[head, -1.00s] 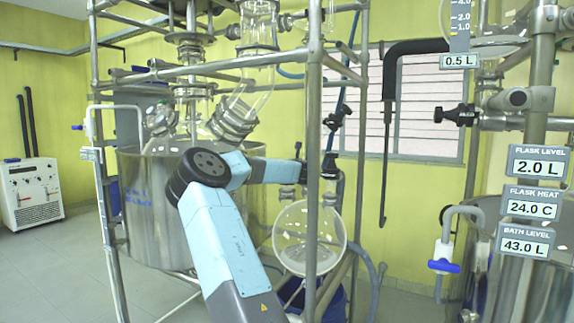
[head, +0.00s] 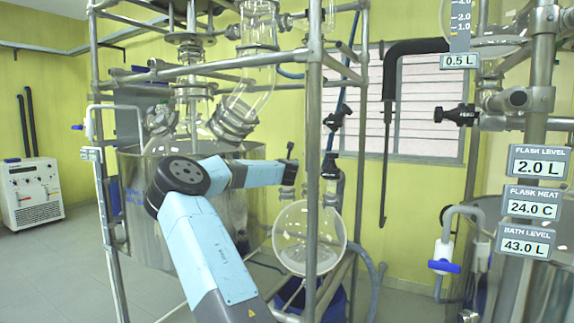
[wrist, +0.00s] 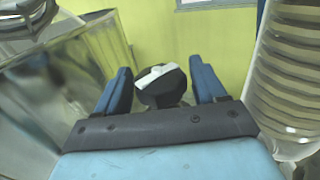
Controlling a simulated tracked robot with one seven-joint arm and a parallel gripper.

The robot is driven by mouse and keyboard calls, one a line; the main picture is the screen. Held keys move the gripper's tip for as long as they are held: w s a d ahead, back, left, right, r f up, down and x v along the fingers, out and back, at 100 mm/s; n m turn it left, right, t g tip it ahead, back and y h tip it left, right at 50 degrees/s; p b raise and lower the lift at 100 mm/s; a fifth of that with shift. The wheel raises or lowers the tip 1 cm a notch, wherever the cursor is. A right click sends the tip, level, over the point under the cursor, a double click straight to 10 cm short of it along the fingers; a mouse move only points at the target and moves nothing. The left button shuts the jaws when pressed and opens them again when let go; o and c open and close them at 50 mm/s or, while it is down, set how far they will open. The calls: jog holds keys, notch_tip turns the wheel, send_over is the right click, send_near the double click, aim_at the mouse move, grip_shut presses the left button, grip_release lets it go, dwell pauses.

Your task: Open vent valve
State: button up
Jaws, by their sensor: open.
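In the wrist view a round black knob with a pale bar across its face (wrist: 160,84) shows between the two blue fingers of my gripper (wrist: 160,68). The fingers are apart, one on each side of it, with a gap visible on both sides. I cannot tell for certain that this knob is the vent valve. In the head view the end of my arm is beside the steel frame post, and the fingers are too small to make out there. Black valve handles show on the frame, an upper one (head: 337,117) and a lower one (head: 329,165).
A steel frame post (head: 314,130) stands close to my arm's end. A round glass flask (head: 309,238) hangs below it. A large steel bath (head: 140,215) stands behind my arm. A blue-handled valve (head: 444,267) is at right. Ribbed clear tubing (wrist: 290,75) is right of my gripper.

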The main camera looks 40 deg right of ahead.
jog(key=shift+m+g+h, duration=2.3)
jog(key=shift+m+g, duration=0.2)
jog(key=shift+g, duration=0.6)
jog(key=c, duration=0.7)
jog(key=shift+s+d+n+t+y, duration=0.1)
jog(key=shift+n+t+y, duration=2.3)
jog(key=shift+t, duration=0.7)
jog(key=shift+c, duration=0.2)
jog(key=n+t+y, duration=0.2)
jog(key=shift+y, duration=0.3)
jog(key=shift+n+t+y, duration=0.4)
jog(key=shift+n+y, duration=0.4)
jog(key=o, duration=0.7)
jog(key=shift+o, duration=0.2)
